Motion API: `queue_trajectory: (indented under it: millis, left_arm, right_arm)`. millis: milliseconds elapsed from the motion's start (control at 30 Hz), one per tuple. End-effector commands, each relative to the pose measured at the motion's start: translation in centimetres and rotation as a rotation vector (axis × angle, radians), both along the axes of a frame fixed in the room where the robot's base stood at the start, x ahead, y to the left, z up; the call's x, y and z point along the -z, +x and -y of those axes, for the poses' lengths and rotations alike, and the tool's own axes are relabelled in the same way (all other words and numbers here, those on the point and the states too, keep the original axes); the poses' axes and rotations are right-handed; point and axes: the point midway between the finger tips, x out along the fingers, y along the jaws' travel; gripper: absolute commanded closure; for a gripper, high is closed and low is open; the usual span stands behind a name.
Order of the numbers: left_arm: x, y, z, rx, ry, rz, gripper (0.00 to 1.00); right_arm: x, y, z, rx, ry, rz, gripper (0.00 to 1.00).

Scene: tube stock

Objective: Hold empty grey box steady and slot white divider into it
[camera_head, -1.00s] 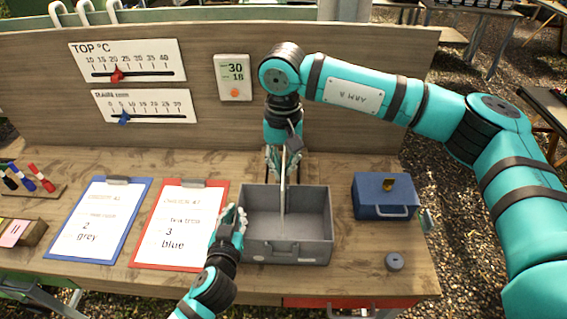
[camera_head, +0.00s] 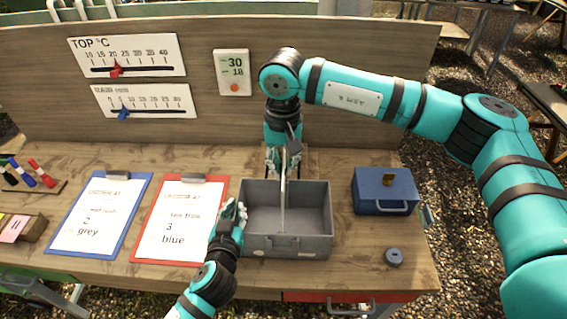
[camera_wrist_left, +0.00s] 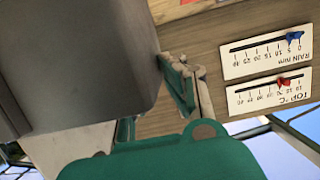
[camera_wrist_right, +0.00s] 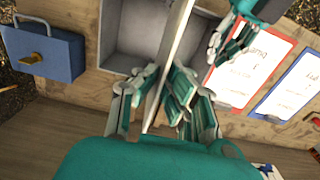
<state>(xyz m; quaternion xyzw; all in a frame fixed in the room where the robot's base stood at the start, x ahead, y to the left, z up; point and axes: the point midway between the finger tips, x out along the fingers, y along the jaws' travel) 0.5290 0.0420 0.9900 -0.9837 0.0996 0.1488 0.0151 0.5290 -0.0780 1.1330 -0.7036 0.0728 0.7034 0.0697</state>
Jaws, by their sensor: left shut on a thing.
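The grey box (camera_head: 290,246) stands open and empty of goods on the workbench. It fills the left of the left wrist view (camera_wrist_left: 85,60). My left gripper (camera_head: 241,215) is shut on the box's left wall near the front. The white divider (camera_head: 283,210) is upright, edge-on to the head camera, with its lower part inside the box near the middle. My right gripper (camera_head: 283,160) is shut on the divider's far end, just behind the box's back wall. The right wrist view shows the divider (camera_wrist_right: 174,50) between the fingers. Its bottom edge and any slot are hidden.
A blue box with a handle (camera_head: 382,200) stands right of the grey box, with a grey round piece (camera_head: 394,257) in front. Clipboards, red-edged (camera_head: 180,225) and blue-edged (camera_head: 98,220), lie to the left. A board with gauges (camera_head: 150,115) closes the back.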

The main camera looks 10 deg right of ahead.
Motion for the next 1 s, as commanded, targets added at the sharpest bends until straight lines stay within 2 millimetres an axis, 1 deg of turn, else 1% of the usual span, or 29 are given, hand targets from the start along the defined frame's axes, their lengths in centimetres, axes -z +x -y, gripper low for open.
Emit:
queue_trajectory:
  millis: [167,800,1000]
  left_arm:
    - [0.0,0.0,0.0,0.0,0.0,-0.001,1.0]
    - [0.0,0.0,0.0,0.0,0.0,-0.001,1.0]
    - [0.0,0.0,0.0,0.0,0.0,-0.001,1.0]
  right_arm:
    - [0.3,0.0,0.0,0.0,0.0,0.0,1.0]
    - [2.8,0.0,0.0,0.0,0.0,-0.001,1.0]
    - [3.0,0.0,0.0,0.0,0.0,0.0,1.0]
